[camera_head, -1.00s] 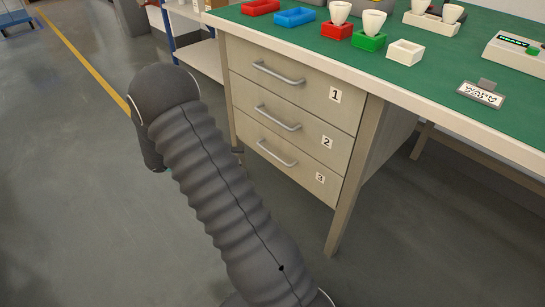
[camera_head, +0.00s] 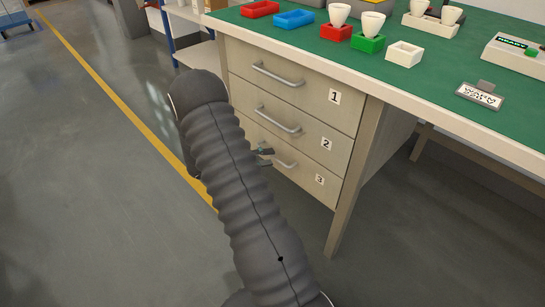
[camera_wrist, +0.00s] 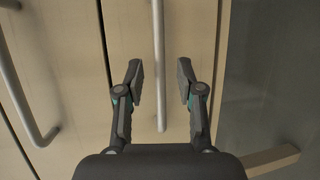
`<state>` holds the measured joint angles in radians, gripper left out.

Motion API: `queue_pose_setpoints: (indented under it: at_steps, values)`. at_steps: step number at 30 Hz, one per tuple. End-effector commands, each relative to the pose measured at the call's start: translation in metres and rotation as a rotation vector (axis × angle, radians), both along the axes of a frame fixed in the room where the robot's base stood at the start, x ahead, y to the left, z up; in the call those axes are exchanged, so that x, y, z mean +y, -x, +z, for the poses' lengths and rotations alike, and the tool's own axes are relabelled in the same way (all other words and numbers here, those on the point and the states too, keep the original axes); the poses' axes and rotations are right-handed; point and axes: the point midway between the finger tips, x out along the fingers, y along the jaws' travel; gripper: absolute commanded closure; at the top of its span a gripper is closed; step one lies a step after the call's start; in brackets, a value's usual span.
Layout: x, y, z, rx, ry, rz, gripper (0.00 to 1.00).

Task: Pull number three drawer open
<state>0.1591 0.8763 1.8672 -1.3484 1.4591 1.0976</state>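The number three drawer (camera_head: 310,183) is the lowest of three pale wooden drawers under the green-topped bench and is shut. Its grey bar handle (camera_head: 287,162) is partly hidden behind my gripper and arm in the head view. In the wrist view this handle (camera_wrist: 158,60) runs up the picture between the two fingers. My gripper (camera_wrist: 160,80) is open, one finger on each side of the bar with a gap to both. My gripper also shows in the head view (camera_head: 264,152), close to the left part of the handle.
The number two drawer (camera_head: 308,138) and number one drawer (camera_head: 315,95) above are shut; their handles stick out. The number two handle (camera_wrist: 22,95) is left of my fingers in the wrist view. A bench leg (camera_head: 345,205) stands right of the drawers. Floor in front is clear.

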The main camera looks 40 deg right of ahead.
Motion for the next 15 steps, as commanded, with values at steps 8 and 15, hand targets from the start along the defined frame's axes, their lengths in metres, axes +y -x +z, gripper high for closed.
queue_pose_setpoints:
  at_steps: [8,15]
  values:
    - [-0.023,0.008,-0.005,0.0,-0.001,0.0,0.63]
    - [-0.024,0.008,-0.005,0.0,-0.001,0.0,0.63]
